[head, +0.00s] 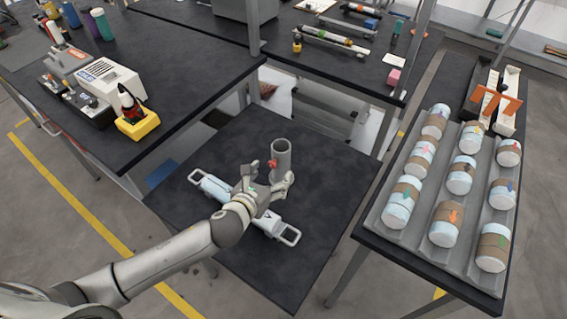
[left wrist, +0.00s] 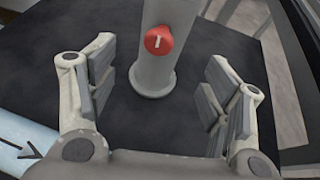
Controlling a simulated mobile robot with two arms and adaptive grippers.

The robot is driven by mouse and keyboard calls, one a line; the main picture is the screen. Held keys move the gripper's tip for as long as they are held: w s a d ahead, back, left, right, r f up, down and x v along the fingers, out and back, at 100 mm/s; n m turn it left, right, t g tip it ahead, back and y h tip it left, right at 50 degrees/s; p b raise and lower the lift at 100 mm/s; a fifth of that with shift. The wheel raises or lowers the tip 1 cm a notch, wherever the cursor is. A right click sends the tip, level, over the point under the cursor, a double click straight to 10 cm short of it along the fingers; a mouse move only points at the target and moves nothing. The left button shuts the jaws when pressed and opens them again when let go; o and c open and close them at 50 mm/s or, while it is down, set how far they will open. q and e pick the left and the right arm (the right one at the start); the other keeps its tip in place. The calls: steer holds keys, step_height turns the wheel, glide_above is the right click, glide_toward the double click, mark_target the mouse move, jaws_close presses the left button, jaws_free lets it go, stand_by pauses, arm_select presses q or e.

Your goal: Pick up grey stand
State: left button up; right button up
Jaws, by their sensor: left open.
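The grey stand (head: 281,155) is an upright cylinder with a round foot. It stands on the low dark table (head: 310,215) and bears a round red tag on its side. In the left wrist view the stand (left wrist: 156,65) rises ahead of my open fingers, roughly centred between them, and its tag shows a white "1". My left gripper (head: 268,185) is open and empty at the near side of the stand; it also shows in the left wrist view (left wrist: 160,98). The gripper partly hides the stand's lower part in the head view. My right gripper is not in view.
A light-blue and white tube with end handles (head: 289,235) lies under my left gripper. On the right, a grey rack (head: 372,222) holds several banded canisters (head: 442,225). A larger dark bench (head: 160,85) stands at left with a yellow-based tool (head: 137,124).

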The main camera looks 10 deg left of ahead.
mark_target(278, 168)
arm_select(q)
steer(key=shift+x, duration=1.1)
steer(key=shift+w+d+f, duration=0.1)
steer(key=shift+w, duration=0.2)
steer(key=shift+w+f, duration=0.2)
steer(key=shift+w, duration=0.15)
steer(key=x, duration=0.3)
steer(key=shift+w+d+f, duration=0.1)
steer(key=shift+w+d, duration=0.1)
steer(key=shift+w, duration=0.2)
steer(key=shift+w+f+p, duration=0.2)
steer(key=shift+w+p, duration=0.05)
steer(key=shift+p, duration=0.05)
steer(key=shift+w+d, duration=0.1)
steer(key=shift+w, duration=0.15)
steer(key=shift+c, duration=1)
steer(key=c, duration=1.2)
steer(key=shift+c, duration=0.3)
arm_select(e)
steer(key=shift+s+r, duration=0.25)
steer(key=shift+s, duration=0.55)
